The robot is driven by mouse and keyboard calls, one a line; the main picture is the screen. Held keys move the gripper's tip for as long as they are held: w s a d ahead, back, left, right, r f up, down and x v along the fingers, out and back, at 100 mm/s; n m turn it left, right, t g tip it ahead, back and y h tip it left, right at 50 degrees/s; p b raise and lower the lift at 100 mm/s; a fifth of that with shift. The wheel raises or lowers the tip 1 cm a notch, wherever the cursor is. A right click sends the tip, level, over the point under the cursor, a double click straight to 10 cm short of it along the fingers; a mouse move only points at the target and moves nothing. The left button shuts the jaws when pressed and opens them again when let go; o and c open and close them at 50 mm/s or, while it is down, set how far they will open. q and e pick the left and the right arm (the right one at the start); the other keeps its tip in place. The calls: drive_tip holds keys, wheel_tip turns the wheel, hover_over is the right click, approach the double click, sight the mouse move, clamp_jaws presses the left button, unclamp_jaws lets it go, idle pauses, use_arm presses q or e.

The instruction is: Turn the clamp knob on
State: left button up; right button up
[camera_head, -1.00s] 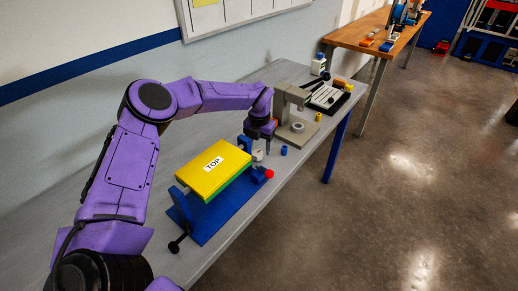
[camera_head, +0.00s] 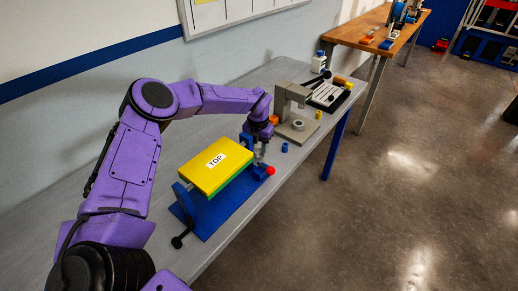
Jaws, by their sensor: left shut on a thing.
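A blue fixture (camera_head: 212,216) on the grey bench holds a yellow-and-green block (camera_head: 213,168) labelled TOP. A black knob (camera_head: 178,242) sticks out at its near end, and a red ball (camera_head: 270,171) shows at its far right end. My left gripper (camera_head: 260,158) points down at that far end, just behind the red ball. It is shut on a small grey part there, which looks like the clamp knob and is mostly hidden by the fingers. My right gripper is out of view.
Behind the gripper stands a grey press-like stand (camera_head: 290,108) with an orange part beside it. A small blue cylinder (camera_head: 284,147) and a yellow one (camera_head: 318,114) lie near the bench's right edge.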

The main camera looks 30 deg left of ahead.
use_arm(q)
drive_tip(key=shift+f, duration=0.15)
drive_tip(key=shift+d+m, duration=0.1)
drive_tip(key=shift+m, duration=0.3)
drive_tip(key=shift+m+b, duration=0.55)
drive_tip(key=shift+m, duration=0.05)
drive_tip(key=shift+m+b, duration=0.3)
drive_tip(key=shift+m, duration=0.5)
drive_tip(key=m, duration=0.3)
drive_tip(key=shift+m+b, duration=0.3)
drive_tip(key=shift+b, duration=0.05)
drive_tip(key=m, duration=0.9)
drive_tip(key=shift+w+f, duration=0.1)
drive_tip(key=shift+m, duration=0.9)
